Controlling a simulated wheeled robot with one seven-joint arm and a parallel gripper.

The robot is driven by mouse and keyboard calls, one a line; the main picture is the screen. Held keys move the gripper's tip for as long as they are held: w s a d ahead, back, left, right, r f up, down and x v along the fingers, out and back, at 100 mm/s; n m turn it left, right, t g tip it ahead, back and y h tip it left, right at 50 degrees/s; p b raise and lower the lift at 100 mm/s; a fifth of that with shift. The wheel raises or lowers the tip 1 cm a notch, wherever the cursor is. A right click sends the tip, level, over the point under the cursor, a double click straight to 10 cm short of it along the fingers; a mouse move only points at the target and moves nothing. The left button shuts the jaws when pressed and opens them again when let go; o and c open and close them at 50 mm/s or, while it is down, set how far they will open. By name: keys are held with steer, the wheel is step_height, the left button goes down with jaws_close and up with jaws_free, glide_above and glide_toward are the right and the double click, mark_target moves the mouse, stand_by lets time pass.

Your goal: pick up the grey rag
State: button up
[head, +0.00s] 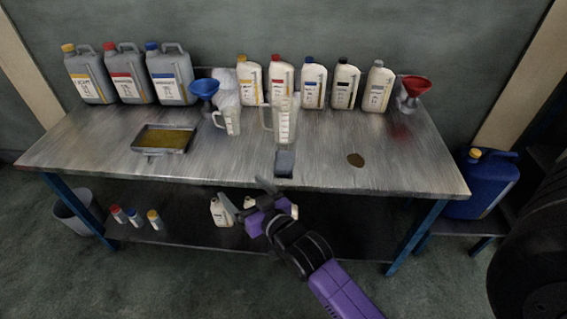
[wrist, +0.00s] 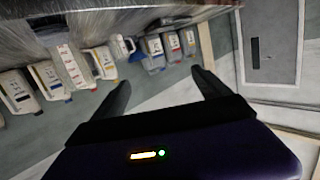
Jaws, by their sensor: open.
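The grey rag (head: 285,163) is a small dark grey folded cloth. It lies on the metal workbench (head: 330,176) near the front edge, just in front of the clear measuring jug. My gripper (head: 245,193) is in front of the bench's front edge, below and left of the rag in the head view, and apart from it. In the wrist view my gripper's two dark fingers (wrist: 160,84) are spread with nothing between them.
A tall measuring jug (head: 285,125) stands right behind the rag, a smaller jug (head: 230,121) to its left. A drip tray of oil (head: 137,149) is at left, an oil puddle (head: 355,160) at right. Bottles and canisters line the back. A lower shelf (head: 185,237) holds small bottles.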

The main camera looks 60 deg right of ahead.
steer(key=w+d+m+g+h, duration=0.1)
steer(key=w+d, duration=0.3)
steer(key=d, duration=0.2)
steer(key=w+d+m+g, duration=0.1)
steer(key=w+d+g, duration=0.15)
steer(key=d, duration=0.35)
steer(key=m+g+y, duration=0.2)
steer(key=m+g, duration=0.2)
steer(key=g, duration=0.3)
glide_above(284, 160)
steer(key=w+a, duration=0.2)
steer(key=w, duration=0.1)
step_height(284, 160, down, 3)
steer(key=s+f, duration=0.1)
steer(key=s+a+f+m+g+y, duration=0.1)
steer(key=s, duration=0.1)
steer(key=s+a+f+g, duration=0.1)
steer(key=f, duration=0.1)
steer(key=shift+s+m+g+y, duration=0.25)
steer(key=shift+m+y, duration=0.15)
steer(key=shift+d+p+x, duration=0.2)
steer(key=shift+x, duration=1.65)
steer(key=shift+d+p+x, duration=0.2)
steer(key=shift+d+x, duration=0.05)
steer(key=shift+x, duration=1.6)
steer(key=shift+w+r, duration=0.1)
steer(key=shift+r, duration=0.1)
steer(key=c, duration=1.4)
steer(key=shift+c, duration=0.2)
steer(key=shift+r, duration=0.1)
